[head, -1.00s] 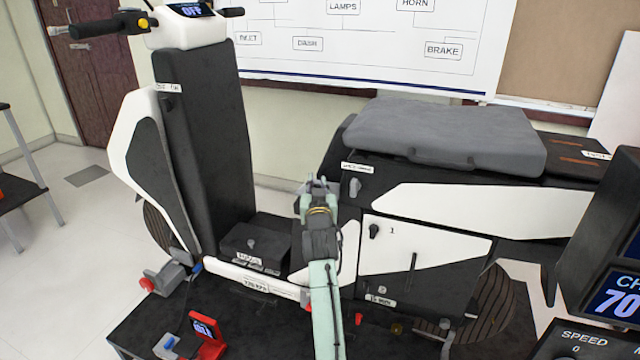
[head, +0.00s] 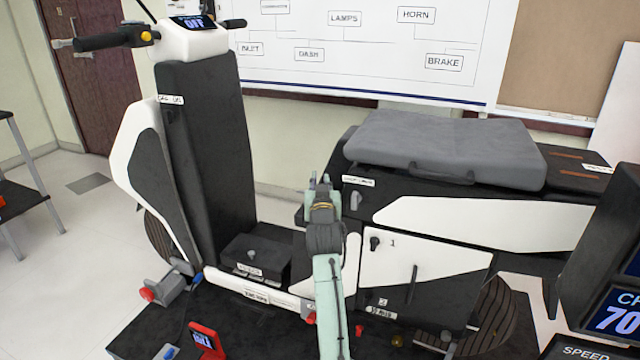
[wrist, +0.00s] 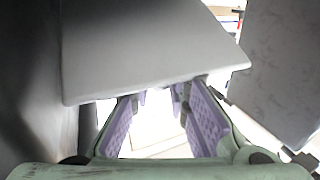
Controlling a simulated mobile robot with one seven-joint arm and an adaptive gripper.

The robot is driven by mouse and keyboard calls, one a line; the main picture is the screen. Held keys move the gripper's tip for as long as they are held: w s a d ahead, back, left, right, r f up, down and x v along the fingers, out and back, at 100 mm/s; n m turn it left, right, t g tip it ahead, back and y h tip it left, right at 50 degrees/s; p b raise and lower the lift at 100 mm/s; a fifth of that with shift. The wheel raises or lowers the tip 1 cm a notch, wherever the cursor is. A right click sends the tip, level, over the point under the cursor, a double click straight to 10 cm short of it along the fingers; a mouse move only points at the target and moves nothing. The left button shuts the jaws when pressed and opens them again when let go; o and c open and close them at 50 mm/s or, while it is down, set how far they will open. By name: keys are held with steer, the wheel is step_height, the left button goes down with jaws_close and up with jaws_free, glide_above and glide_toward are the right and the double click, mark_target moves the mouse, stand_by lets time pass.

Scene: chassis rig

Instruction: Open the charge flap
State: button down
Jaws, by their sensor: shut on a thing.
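My gripper (head: 322,187) is at the front end of the black seat base, just left of the silver knob (head: 355,200). In the wrist view, its two purple-padded fingers (wrist: 166,95) reach under the lower edge of a plain pale grey panel, which looks like the charge flap (wrist: 150,50). The fingers appear closed on that edge, but the panel hides the contact. In the head view my arm covers much of this area, and I cannot make out the flap clearly there.
The white side panel (head: 425,270) of the scooter is right of my arm, and the grey seat (head: 445,145) is above right. The black steering column (head: 205,160) stands to the left. A dark box (head: 255,258) sits on the footboard between.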

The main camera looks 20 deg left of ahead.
steer(key=shift+w+d+r, duration=0.15)
steer(key=shift+d, duration=0.2)
steer(key=c, duration=1.7)
jaws_free()
steer(key=shift+o, duration=0.7)
steer(key=shift+a+f, duration=0.2)
steer(key=v, duration=1.2)
